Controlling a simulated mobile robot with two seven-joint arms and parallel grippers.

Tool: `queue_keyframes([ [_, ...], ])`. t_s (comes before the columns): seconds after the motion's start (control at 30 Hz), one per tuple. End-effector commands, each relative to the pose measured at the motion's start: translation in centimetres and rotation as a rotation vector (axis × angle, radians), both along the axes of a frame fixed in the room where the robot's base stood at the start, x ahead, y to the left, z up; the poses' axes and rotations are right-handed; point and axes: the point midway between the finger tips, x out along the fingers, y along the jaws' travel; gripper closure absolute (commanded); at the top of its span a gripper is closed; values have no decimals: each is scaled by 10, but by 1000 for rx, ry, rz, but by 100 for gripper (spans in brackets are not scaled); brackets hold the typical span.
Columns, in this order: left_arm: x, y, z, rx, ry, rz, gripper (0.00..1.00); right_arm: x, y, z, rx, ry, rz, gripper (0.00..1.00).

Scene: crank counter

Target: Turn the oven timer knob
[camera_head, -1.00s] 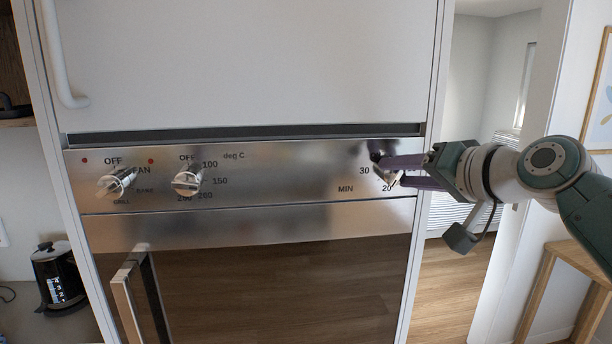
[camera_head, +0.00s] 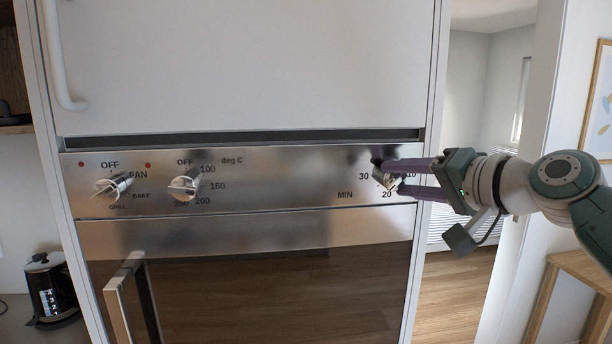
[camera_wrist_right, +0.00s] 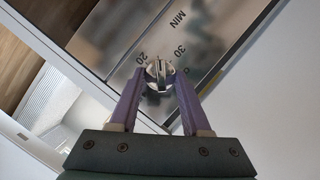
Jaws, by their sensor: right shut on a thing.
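The oven timer knob (camera_head: 383,178) is a shiny metal knob at the right end of the steel control panel (camera_head: 290,180), near the marks MIN, 20 and 30. My right gripper (camera_head: 388,178) reaches in from the right, with its purple fingers on the knob. In the right wrist view the knob (camera_wrist_right: 159,74) sits between the two fingertips (camera_wrist_right: 159,76), and the gripper is shut on it. The fingers partly hide the knob and the marks around it in the head view. My left gripper is not in view.
Two other knobs, the mode knob (camera_head: 114,185) and the temperature knob (camera_head: 187,185), are at the panel's left. The oven door handle (camera_head: 118,300) sticks out below. A black kettle (camera_head: 52,290) stands at the lower left. A wooden table (camera_head: 580,270) is at the right.

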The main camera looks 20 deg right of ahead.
Motion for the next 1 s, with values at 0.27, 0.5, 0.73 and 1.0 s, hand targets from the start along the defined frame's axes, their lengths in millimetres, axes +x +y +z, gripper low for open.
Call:
queue_keyframes([
  [0.27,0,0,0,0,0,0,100,0,0,-1,-1,3,1,24],
  [0.5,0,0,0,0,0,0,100,0,0,-1,-1,1,0,22],
  [0.73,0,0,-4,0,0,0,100,-15,-2,1,-3,1,0,22],
  [1.0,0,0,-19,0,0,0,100,-61,-7,9,-5,1,0,22],
])
